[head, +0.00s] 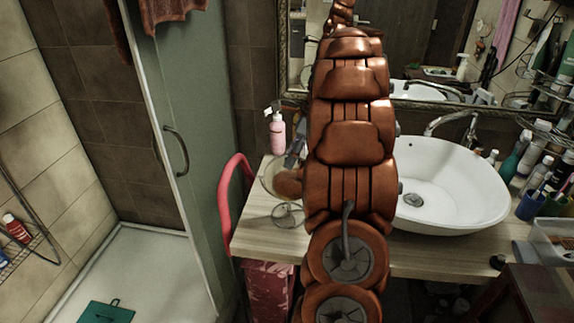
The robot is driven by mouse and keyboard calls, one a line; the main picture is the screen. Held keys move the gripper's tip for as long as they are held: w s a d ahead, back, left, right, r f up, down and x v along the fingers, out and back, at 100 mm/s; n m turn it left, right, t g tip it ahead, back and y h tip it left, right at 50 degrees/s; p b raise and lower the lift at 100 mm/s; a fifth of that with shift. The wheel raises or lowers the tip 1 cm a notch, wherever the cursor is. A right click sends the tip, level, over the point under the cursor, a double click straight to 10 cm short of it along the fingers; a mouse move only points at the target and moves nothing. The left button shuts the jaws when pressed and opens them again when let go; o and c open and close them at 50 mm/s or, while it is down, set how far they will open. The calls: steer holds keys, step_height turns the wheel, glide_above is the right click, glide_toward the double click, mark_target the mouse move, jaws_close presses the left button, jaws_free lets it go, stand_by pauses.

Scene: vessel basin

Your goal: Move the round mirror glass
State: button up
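A small round clear, glass-like piece with a thin rim (288,215) lies on the wooden counter, left of my arm. It may be the round mirror glass, but it is too small to be sure. Just behind it is a larger round transparent dish-like thing (267,178) with something brown by it, partly covered by my arm. My copper-coloured arm rises through the middle of the view and hides part of the counter. I cannot make out my gripper; the arm seems to hide it.
A white vessel basin (455,190) with a tap (452,122) stands right of my arm. A pink pump bottle (277,132) stands at the back left. A red curved rail (226,195) borders the counter's left end. Bottles and cups crowd the right. A glass shower panel stands left.

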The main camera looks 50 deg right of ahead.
mark_target(287, 174)
steer(key=shift+p+x, duration=0.3)
steer(key=shift+x, duration=1.3)
steer(key=shift+c, duration=0.3)
jaws_close()
